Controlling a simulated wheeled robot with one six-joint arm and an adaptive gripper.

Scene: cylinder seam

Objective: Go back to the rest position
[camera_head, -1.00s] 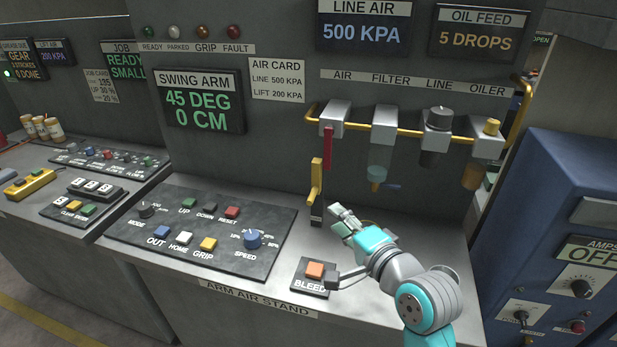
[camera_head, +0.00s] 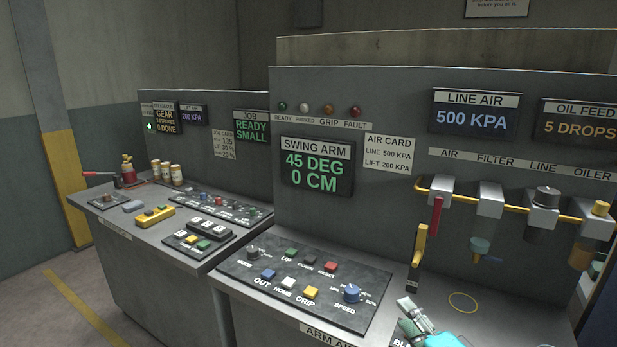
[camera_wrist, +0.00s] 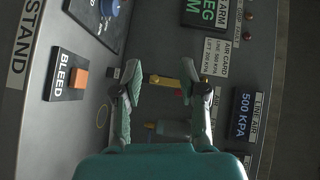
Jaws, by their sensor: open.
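My gripper (camera_head: 418,318) is at the bottom edge of the head view, in front of the arm air stand, right of the control panel (camera_head: 305,277). In the wrist view my gripper (camera_wrist: 160,88) has its two fingers spread wide apart with nothing held between them. Beyond the fingers, the yellow-handled lever (camera_wrist: 163,80) shows in the gap, apart from them. The same yellow lever (camera_head: 418,245) stands upright on the stand behind my gripper in the head view. Most of my arm is below the head view.
The orange bleed button (camera_wrist: 82,77) lies beside my gripper in the wrist view. A yellow pipe (camera_head: 500,205) with filter and oiler units runs along the stand's back. A second console (camera_head: 190,255) stands to the left. Open floor (camera_head: 60,310) lies at the far left.

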